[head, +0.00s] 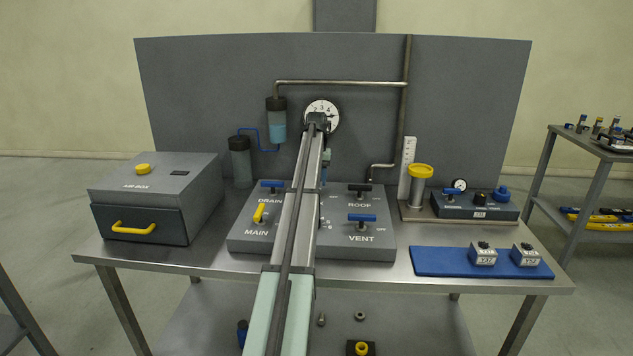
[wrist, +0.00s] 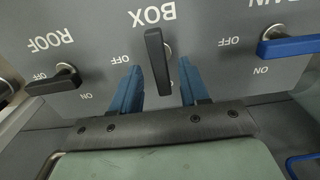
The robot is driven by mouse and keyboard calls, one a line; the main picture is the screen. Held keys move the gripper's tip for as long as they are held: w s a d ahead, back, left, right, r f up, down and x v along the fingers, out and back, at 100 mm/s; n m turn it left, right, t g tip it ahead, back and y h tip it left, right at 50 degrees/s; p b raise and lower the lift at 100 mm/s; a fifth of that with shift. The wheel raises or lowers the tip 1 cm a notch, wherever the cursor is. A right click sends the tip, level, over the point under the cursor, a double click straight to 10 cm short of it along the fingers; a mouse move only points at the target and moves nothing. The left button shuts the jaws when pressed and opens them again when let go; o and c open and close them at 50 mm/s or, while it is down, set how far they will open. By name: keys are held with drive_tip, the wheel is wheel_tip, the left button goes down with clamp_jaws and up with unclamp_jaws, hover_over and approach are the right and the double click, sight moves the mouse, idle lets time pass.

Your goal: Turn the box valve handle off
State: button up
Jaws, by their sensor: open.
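The box valve handle (wrist: 157,62) is a black lever on the grey plate, below the upside-down BOX label in the wrist view. It points down the picture, away from that label, with its OFF mark to the left. Its ON mark is not visible. My gripper (wrist: 158,88) is open, with one blue finger on each side of the lever's free end. I see a gap on both sides and cannot tell how deep the fingers reach. In the head view my arm hides this handle.
The roof handle (wrist: 52,82), black, and the drain handle (wrist: 290,46), blue, flank it on the plate. In the head view the yellow main handle (head: 259,212) and blue vent handle (head: 362,217) sit nearer. A gauge (head: 322,113) and pipes stand behind; a grey box (head: 155,190) is left.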

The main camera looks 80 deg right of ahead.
drive_tip(key=shift+f, duration=0.5)
drive_tip(key=shift+c, duration=0.3)
clamp_jaws()
